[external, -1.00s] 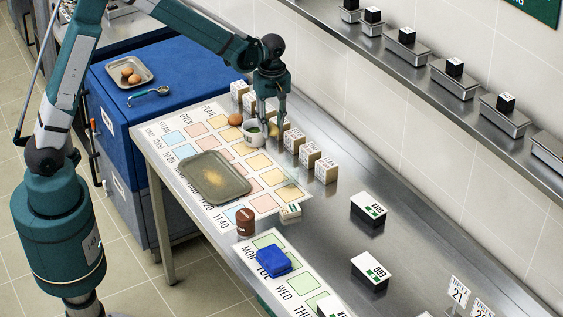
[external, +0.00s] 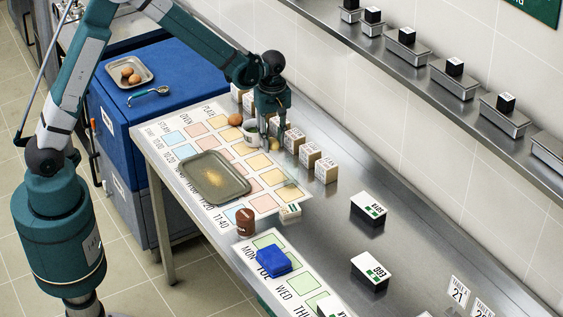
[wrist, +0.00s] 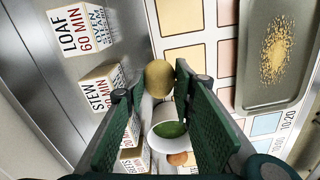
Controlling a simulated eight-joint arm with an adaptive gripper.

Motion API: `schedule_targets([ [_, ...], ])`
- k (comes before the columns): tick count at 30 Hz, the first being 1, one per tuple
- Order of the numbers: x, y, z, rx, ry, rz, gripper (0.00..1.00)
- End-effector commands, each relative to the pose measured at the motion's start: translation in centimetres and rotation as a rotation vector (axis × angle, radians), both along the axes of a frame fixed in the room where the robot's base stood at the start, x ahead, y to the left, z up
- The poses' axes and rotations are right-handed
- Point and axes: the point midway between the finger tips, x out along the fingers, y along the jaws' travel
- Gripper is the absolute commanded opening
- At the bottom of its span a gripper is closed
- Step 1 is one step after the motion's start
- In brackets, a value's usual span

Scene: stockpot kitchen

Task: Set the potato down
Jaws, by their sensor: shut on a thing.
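The potato (wrist: 158,80) is a round, yellow-brown lump in the wrist view. My gripper (wrist: 160,83) is shut on it, with one green finger on each side at the tips. In the external view my gripper (external: 268,147) points down, low over the printed sheet (external: 217,212) with coloured squares. It is just right of a white bowl (external: 249,138) and beside the row of labelled boxes. The fingers mostly hide the potato there. I cannot tell whether the potato touches the surface.
Labelled boxes (external: 310,155) stand close along the right of the gripper. The white bowl, with green contents, also shows in the wrist view (wrist: 158,139). A brown round item (external: 235,119) sits beyond it. A grey tray (external: 190,166) lies on the left. Several coloured squares are bare.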

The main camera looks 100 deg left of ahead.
Motion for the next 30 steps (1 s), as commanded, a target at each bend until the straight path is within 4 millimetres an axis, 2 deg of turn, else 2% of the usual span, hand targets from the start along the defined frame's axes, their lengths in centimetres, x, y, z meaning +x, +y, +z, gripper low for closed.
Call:
schedule_targets([
  [4,0.0,0.0,-1.0,0.000,0.000,0.000,0.13],
  [17,0.0,0.0,-1.4,0.000,0.000,0.000,0.13],
  [25,0.0,0.0,-3.9,0.000,0.000,0.000,0.13],
  [30,0.0,0.0,-4.7,0.000,0.000,0.000,0.13],
])
